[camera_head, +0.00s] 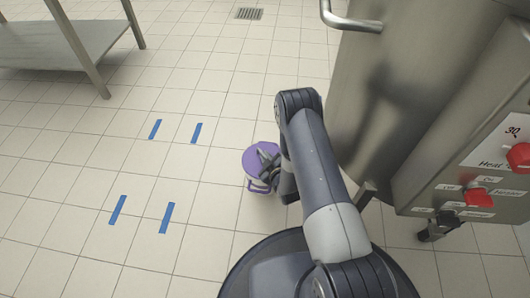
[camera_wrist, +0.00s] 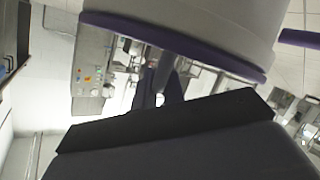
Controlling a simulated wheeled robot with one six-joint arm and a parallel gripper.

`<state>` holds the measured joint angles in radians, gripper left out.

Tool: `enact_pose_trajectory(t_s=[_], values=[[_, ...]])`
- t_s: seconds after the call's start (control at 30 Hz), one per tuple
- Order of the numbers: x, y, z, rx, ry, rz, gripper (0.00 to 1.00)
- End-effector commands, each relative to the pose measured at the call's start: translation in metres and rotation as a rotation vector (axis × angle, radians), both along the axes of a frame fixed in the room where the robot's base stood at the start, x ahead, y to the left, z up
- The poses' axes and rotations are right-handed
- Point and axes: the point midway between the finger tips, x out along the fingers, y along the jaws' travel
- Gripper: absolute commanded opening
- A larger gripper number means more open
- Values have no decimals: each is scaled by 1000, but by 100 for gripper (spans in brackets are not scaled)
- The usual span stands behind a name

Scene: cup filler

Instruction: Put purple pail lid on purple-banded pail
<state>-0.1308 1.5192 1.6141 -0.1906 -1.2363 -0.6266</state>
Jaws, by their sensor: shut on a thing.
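The purple lid (camera_head: 258,153) shows as a flat disc low over the floor in the head view, at the end of my arm. My gripper (camera_head: 268,166) is over it and shut on it, though the arm partly hides the grip. In the wrist view, a pale pail (camera_wrist: 195,15) with a purple edge (camera_wrist: 185,43) fills the top, close to my gripper's fingers (camera_wrist: 165,85). The lid lies at the pail's purple edge; I cannot tell whether it is seated.
A steel vessel (camera_head: 385,100) and a control panel with red knobs (camera_head: 475,170) stand close on the right. Blue tape marks (camera_head: 167,218) lie on the tiled floor to the left. A steel table (camera_head: 60,45) is at the far left. The floor between is clear.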

Motion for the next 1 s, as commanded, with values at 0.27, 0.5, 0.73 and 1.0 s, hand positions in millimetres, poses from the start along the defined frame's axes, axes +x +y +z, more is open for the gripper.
enact_pose_trajectory(t_s=[0.27, 0.5, 0.73, 1.0], values=[[0, 0, -1, -1, -2, -1, 0], [0, 0, -1, -1, -2, -1, 28], [0, 0, -1, -1, -2, 0, 32], [-23, -8, 10, -1, 3, -3, 32]])
